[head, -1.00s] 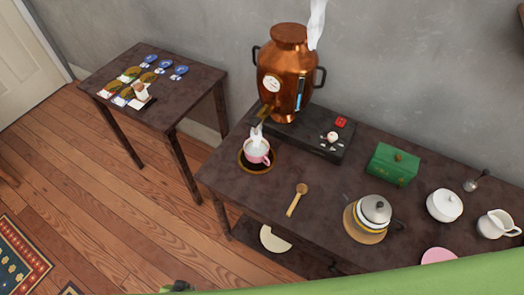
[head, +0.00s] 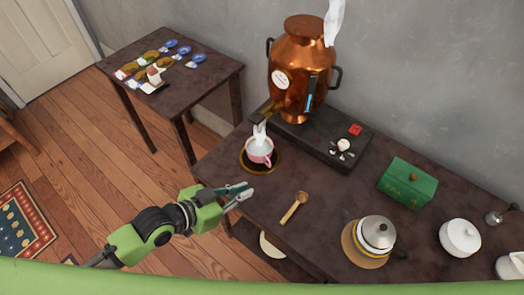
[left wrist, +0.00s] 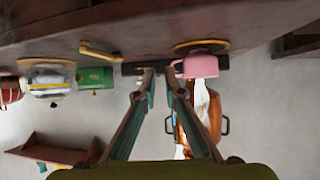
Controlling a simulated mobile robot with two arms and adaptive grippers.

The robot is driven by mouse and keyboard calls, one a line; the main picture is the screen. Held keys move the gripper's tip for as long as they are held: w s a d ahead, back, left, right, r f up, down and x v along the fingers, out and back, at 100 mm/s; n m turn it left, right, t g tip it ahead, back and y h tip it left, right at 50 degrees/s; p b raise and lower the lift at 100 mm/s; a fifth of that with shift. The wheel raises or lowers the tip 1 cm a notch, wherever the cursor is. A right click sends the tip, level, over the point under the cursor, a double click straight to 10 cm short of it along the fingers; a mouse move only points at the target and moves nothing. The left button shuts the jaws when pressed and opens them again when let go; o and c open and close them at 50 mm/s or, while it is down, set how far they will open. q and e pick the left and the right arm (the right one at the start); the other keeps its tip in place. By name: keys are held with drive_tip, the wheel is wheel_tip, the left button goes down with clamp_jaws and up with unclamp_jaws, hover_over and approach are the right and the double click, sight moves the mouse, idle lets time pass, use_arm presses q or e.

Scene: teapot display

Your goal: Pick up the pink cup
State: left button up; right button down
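The pink cup (head: 259,153) stands upright on a dark round saucer with a gold rim (head: 243,165), under the tap of the copper urn, with white steam above it. In the left wrist view the cup (left wrist: 201,66) appears upside down, right of my fingertips. My left gripper (head: 248,189) is at the table's front edge, in front of the cup and apart from it. Its two fingers (left wrist: 161,73) are spread with a gap between them and nothing held. My right gripper is not in view.
The copper urn (head: 302,73) stands on a black base behind the cup. A wooden spoon (head: 294,207) lies right of my gripper. A teapot (head: 376,232), green box (head: 407,184) and white pot (head: 460,237) stand further right. A side table (head: 205,85) is at left.

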use_arm(q)
drive_tip(key=shift+w+a+r+m+t+h, duration=0.3)
drive_tip(key=shift+w+a+r+h, duration=0.4)
drive_tip(key=shift+w+a+r, duration=0.25)
drive_tip(key=shift+w+d, duration=0.15)
drive_tip(key=shift+w, duration=0.05)
approach(270, 164)
drive_tip(key=x, duration=0.5)
drive_tip(key=shift+f, duration=0.35)
drive_tip(key=shift+p+x, duration=0.6)
drive_tip(key=shift+x, duration=2.05)
drive_tip(key=shift+r, duration=0.1)
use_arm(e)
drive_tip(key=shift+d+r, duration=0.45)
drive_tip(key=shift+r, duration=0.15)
use_arm(q)
clamp_jaws()
drive_tip(key=shift+w, duration=0.1)
drive_tip(key=shift+r, duration=0.15)
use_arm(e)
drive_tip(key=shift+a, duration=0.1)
